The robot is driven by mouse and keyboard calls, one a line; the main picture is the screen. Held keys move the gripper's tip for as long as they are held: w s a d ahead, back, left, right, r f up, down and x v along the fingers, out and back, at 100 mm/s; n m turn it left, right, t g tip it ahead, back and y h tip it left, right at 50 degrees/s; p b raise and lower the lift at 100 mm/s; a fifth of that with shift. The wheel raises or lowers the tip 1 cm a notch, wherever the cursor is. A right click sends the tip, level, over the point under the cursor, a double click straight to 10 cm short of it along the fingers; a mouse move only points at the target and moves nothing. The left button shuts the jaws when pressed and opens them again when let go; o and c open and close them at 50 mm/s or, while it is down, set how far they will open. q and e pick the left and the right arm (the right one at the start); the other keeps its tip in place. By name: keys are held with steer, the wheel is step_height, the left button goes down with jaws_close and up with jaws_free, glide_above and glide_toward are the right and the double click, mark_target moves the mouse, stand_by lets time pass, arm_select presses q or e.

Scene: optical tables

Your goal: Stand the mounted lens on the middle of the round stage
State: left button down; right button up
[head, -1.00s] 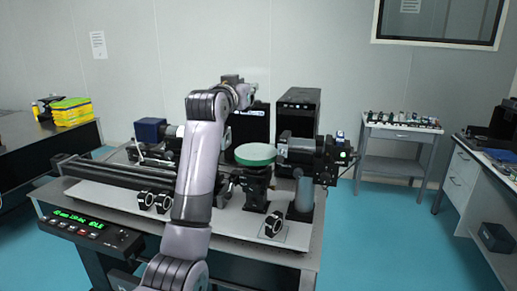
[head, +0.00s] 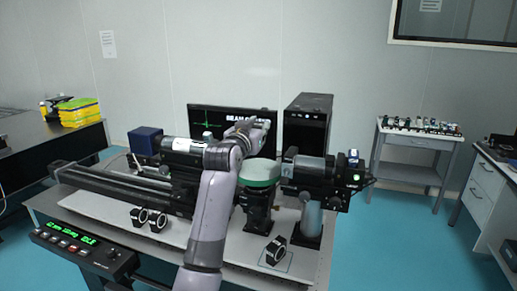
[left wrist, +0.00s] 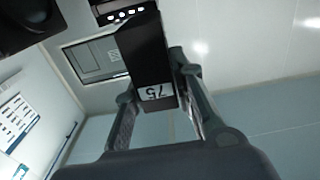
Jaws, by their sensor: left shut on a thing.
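My left gripper (left wrist: 150,95) is shut on a black block-shaped part with a white label reading 75, which I take for the mounted lens (left wrist: 143,50). In the head view my left arm reaches up in front of the table, and its hand end (head: 258,128) is above and behind the stage. The fingertips and the held part are hidden or too small to tell there. The lens glass is not clear in the wrist view. My right gripper is not in view.
A black-and-grey cylindrical instrument (head: 322,172) stands close right of the stage. A monitor (head: 212,122) and a black computer case (head: 306,128) stand behind. A long black rail (head: 115,183) runs left.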

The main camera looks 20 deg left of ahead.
arm_select(q)
step_height(320, 180, down, 3)
step_height(320, 180, down, 4)
steer(key=shift+r+p, duration=0.25)
steer(key=shift+p, duration=0.25)
steer(key=shift+f, duration=0.4)
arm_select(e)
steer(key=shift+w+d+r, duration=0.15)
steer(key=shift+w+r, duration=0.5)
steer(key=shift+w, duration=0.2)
arm_select(q)
steer(key=c, duration=1.4)
jaws_free()
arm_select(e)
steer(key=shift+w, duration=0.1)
arm_select(q)
steer(key=shift+o, duration=0.2)
steer(key=shift+s, duration=0.2)
steer(key=s+b, duration=0.2)
steer(key=s, duration=0.9)
steer(key=shift+s+a, duration=0.2)
steer(key=shift+s, duration=0.15)
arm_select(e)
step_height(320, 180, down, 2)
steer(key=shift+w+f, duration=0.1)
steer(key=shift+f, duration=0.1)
